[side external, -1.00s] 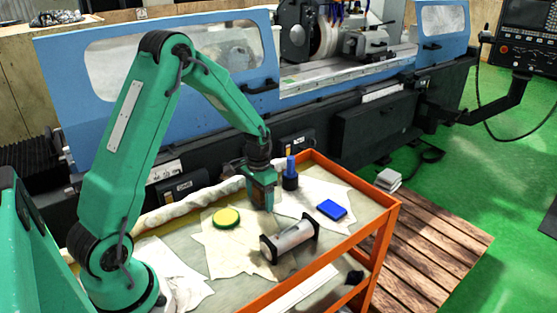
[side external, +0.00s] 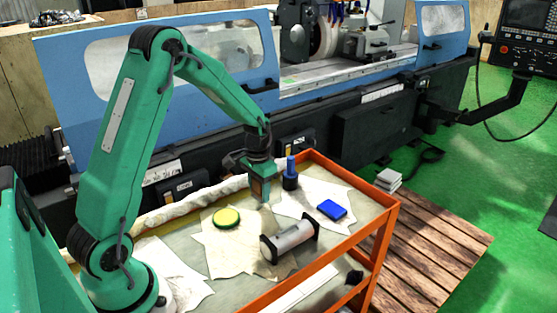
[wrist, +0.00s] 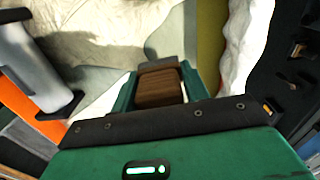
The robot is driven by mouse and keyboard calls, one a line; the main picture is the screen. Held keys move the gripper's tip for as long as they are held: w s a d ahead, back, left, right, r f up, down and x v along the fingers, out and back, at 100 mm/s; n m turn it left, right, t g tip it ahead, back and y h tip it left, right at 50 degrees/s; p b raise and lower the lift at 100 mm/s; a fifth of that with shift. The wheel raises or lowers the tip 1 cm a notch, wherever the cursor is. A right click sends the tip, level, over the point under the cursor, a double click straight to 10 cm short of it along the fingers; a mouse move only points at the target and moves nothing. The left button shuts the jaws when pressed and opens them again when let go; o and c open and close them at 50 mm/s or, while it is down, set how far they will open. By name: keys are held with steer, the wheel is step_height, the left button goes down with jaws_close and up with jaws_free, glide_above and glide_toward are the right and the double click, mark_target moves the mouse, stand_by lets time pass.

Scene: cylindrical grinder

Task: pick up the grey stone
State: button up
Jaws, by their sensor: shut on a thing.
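My gripper (side external: 263,196) hangs over the far part of the cart top, left of the blue-topped bottle. In the wrist view its green fingers (wrist: 158,82) are shut on a block (wrist: 158,90) with a brown, wood-like body and a grey end. The grey end (wrist: 157,65) sticks out past the fingers and appears to be the grey stone. In the side view the fingers hide most of the block, and its lower end shows above the cloth. I cannot tell the exact gap beneath it.
The orange-edged cart (side external: 350,235) holds a yellow-green round tin (side external: 226,217), a blue box (side external: 331,209), a dark bottle with a blue top (side external: 290,175) and a pale cylinder with black ends (side external: 290,239). Rolled white cloth lies along the back edge. The blue grinder (side external: 170,80) stands behind.

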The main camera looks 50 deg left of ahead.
steer(key=shift+r, duration=0.9)
steer(key=s+d+r, duration=0.2)
steer(key=d+r, duration=0.4)
steer(key=d, duration=0.5)
steer(key=shift+s+d+r, duration=0.2)
steer(key=shift+s+r, duration=0.1)
steer(key=shift+r, duration=0.05)
steer(key=o, duration=0.5)
steer(key=c, duration=0.3)
steer(key=s+a, duration=0.3)
steer(key=a, duration=0.1)
steer(key=s+a+f, duration=0.1)
steer(key=s+a, duration=0.2)
steer(key=s+a+f, duration=0.1)
steer(key=s+a, duration=0.1)
steer(key=a, duration=0.2)
steer(key=shift+s+a+f, duration=0.2)
steer(key=shift+s+a, duration=0.1)
steer(key=shift+s, duration=0.1)
